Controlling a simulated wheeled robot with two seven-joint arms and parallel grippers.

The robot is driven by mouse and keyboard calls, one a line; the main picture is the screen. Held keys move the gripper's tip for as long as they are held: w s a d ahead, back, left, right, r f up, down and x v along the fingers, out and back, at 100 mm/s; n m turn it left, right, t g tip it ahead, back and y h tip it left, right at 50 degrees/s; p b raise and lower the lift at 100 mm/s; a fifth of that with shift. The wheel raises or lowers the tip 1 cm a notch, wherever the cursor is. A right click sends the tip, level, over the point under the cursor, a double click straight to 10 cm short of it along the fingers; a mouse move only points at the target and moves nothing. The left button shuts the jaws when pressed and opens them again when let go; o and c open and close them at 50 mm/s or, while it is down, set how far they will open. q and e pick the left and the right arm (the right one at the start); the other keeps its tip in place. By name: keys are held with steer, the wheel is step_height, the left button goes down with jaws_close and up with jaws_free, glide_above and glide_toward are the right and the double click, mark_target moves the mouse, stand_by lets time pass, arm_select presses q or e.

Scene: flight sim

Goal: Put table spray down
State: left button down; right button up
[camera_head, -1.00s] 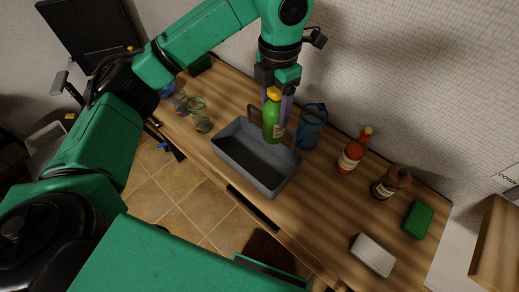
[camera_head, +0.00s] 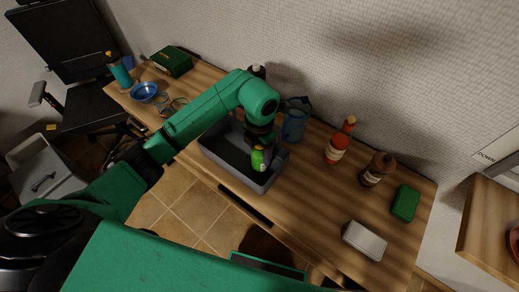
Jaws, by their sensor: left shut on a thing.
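The table spray looks to be the green bottle (camera_head: 258,159), at the right part of the grey tray (camera_head: 215,157) on the wooden table. My left gripper (camera_head: 262,146) is shut on the green bottle from above. The gripper and wrist hide most of the bottle, so I cannot tell whether its base touches the tray floor. My right gripper is not in view.
Right of the tray stand a blue pitcher (camera_head: 294,124), a red sauce bottle (camera_head: 338,142) and a brown bottle (camera_head: 376,169). A green sponge (camera_head: 405,203) and a white box (camera_head: 364,241) lie farther right. A blue bowl (camera_head: 145,92) and a green box (camera_head: 172,61) stand left.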

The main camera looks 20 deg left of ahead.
arm_select(q)
steer(key=shift+w+f, duration=0.1)
steer(key=shift+c, duration=0.4)
jaws_free()
steer(key=shift+r, duration=0.6)
step_height(320, 180, up, 6)
steer(key=shift+b, duration=1.2)
step_height(320, 180, up, 5)
steer(key=shift+r+p, duration=0.1)
steer(key=shift+p, duration=0.3)
